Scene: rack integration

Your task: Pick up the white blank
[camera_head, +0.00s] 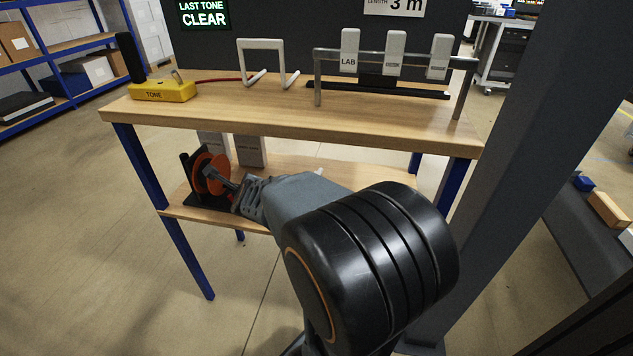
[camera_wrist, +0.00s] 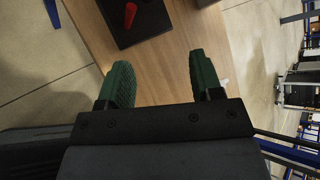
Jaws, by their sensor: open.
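I cannot tell for sure which thing is the white blank. A small white piece (camera_wrist: 224,82) shows beside the right finger in the wrist view, near the wooden shelf's edge, mostly hidden. My gripper (camera_wrist: 158,72) is open, its two green fingers apart above the wooden lower shelf (camera_wrist: 165,45), with nothing between them. In the head view my gripper (camera_head: 237,190) is low over that shelf, next to a black stand with an orange disc (camera_head: 207,172). White tags, one marked LAB (camera_head: 349,50), hang on a rail on the upper bench.
The upper bench top (camera_head: 220,112) overhangs the lower shelf. It carries a yellow TONE unit (camera_head: 163,91) and a white frame (camera_head: 262,45). Pale boxes (camera_head: 250,150) stand behind my gripper. A black base with a red peg (camera_wrist: 130,14) lies ahead. A dark post (camera_head: 530,150) rises at right.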

